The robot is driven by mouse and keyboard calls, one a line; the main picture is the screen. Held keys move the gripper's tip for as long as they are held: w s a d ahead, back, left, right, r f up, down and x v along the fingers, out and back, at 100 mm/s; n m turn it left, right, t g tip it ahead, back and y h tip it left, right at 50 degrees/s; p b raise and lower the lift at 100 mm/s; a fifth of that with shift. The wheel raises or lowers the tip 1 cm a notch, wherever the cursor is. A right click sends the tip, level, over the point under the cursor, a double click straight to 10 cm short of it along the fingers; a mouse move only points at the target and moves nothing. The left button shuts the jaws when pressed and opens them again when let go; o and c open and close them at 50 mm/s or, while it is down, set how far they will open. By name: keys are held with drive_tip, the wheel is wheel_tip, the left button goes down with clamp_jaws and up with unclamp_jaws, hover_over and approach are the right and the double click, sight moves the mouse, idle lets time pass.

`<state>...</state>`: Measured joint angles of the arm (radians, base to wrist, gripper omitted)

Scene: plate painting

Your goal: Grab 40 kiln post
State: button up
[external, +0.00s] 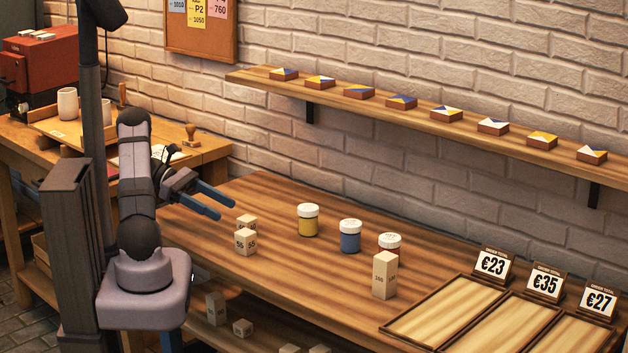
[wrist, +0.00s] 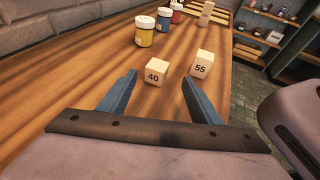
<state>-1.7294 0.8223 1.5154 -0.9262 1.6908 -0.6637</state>
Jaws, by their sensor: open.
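The 40 kiln post is a small pale block marked 40 (wrist: 156,73), standing on the wooden table in the wrist view. In the external view the pale block behind the 55 post (external: 246,222) appears to be it, with its number not readable. The 55 post (external: 245,242) stands close to it and also shows in the wrist view (wrist: 202,65). My gripper (external: 227,209) is open and empty, its blue fingers above the table near its left end. In the wrist view the 40 post appears beyond and between the fingertips (wrist: 159,76), apart from them.
Yellow (external: 308,221), blue (external: 350,236) and red (external: 389,244) paint jars stand further right. A taller post (external: 385,275) stands before the red jar. Wooden trays (external: 395,325) with price cards lie at the right. Other posts (external: 215,308) sit on a lower shelf.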

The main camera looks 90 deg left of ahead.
sight(242, 218)
drive_tip(key=shift+s+a, duration=0.15)
drive_tip(key=shift+s, duration=0.15)
drive_tip(key=shift+r+p+x, duration=0.15)
drive_tip(key=shift+p+x, duration=0.2)
drive_tip(key=shift+x, duration=1.3)
drive_tip(key=shift+r+p+x, duration=0.15)
drive_tip(key=shift+p+x, duration=0.15)
drive_tip(key=shift+x, duration=1.35)
drive_tip(key=shift+w+f, duration=0.2)
drive_tip(key=shift+w, duration=0.35)
drive_tip(key=c, duration=1.3)
